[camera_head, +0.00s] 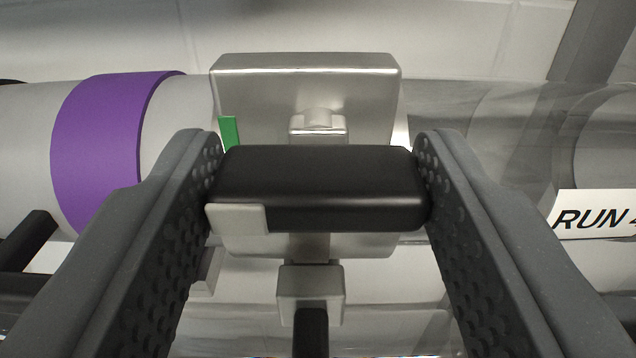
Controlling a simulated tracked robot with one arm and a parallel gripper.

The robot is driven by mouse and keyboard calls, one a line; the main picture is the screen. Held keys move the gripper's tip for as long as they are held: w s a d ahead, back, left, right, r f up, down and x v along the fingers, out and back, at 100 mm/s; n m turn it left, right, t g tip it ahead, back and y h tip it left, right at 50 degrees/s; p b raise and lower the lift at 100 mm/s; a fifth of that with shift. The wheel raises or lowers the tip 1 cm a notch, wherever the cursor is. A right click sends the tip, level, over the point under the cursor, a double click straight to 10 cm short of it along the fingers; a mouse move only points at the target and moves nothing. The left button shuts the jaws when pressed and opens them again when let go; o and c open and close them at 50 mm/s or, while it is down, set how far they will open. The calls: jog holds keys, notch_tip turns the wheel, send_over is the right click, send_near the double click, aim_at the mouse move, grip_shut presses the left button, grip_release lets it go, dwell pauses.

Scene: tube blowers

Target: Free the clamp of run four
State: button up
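The clamp of run four is a silver metal block (305,95) on a tube, with a wide black handle (318,187) across its front. A green strip (229,132) shows at the block's left, behind the handle. A small light grey piece (238,219) sits at the handle's lower left corner. My gripper (318,165) has one dark, dimpled finger at each end of the handle. Both fingers appear to touch its ends. The clamp's inner parts behind the handle are hidden.
A grey tube with a purple band (112,140) runs left of the clamp. A clear tube (480,130) with a "RUN 4" label (596,214) runs right. A small metal block (311,291) with a black rod is below. A pale tiled wall stands behind.

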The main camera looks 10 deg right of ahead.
jog(key=shift+a+n, duration=0.1)
jog(key=shift+n, duration=0.2)
jog(key=n+b, duration=0.1)
jog(key=n, duration=0.2)
jog(key=shift+a+f+b, duration=0.1)
jog(key=shift+b, duration=0.25)
jog(key=n+b, duration=0.3)
jog(key=n, duration=0.2)
jog(key=shift+w+f, duration=0.1)
jog(key=n+b, duration=0.3)
jog(key=n, duration=0.1)
jog(key=shift+a+f+n+b, duration=0.1)
jog(key=shift+a+n+b, duration=0.1)
jog(key=shift+n+b, duration=0.15)
jog(key=n+b, duration=0.4)
jog(key=shift+f+n, duration=0.1)
jog(key=shift+n, duration=0.25)
jog(key=o, duration=1)
jog(key=shift+w, duration=0.1)
